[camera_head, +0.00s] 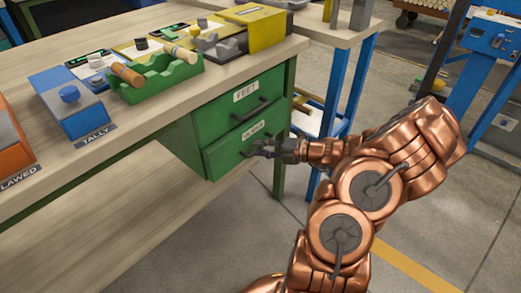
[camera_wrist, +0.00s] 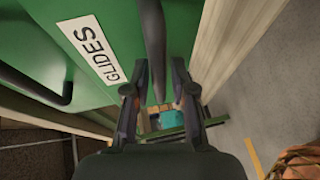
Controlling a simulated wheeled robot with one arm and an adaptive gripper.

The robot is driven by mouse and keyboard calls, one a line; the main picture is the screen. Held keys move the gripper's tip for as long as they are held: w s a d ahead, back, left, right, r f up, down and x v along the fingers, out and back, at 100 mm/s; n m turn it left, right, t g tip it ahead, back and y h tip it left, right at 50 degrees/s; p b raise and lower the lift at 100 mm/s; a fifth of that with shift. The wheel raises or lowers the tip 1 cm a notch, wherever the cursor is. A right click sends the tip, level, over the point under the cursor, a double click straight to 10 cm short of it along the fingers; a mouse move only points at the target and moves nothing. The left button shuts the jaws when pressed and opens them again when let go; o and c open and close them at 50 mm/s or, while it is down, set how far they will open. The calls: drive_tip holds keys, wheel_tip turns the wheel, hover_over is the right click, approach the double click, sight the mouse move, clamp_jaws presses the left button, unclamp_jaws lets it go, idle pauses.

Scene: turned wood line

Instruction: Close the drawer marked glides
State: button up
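The drawer marked glides (camera_head: 225,155) is the lower green drawer under the workbench. Its front seems to stand slightly forward of the drawer above, but I cannot tell how far. Its white label (camera_wrist: 93,48) shows close up in the wrist view. Its dark bar handle (camera_wrist: 153,40) lies between my fingers. My gripper (camera_head: 262,148) is at the drawer front, and it also shows in the wrist view (camera_wrist: 160,78). The fingers are apart, one on each side of the handle, with a visible gap on the right. Exact contact is hidden.
The drawer marked feet (camera_head: 235,110) is above, and its handle (camera_wrist: 38,88) shows at left in the wrist view. A green bench leg (camera_head: 285,150) stands right of the drawers. A blue-framed table (camera_head: 358,85) is behind. Concrete floor (camera_head: 440,215) is open at right.

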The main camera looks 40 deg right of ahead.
drive_tip(key=shift+w+a, duration=0.1)
clamp_jaws()
idle(0.6)
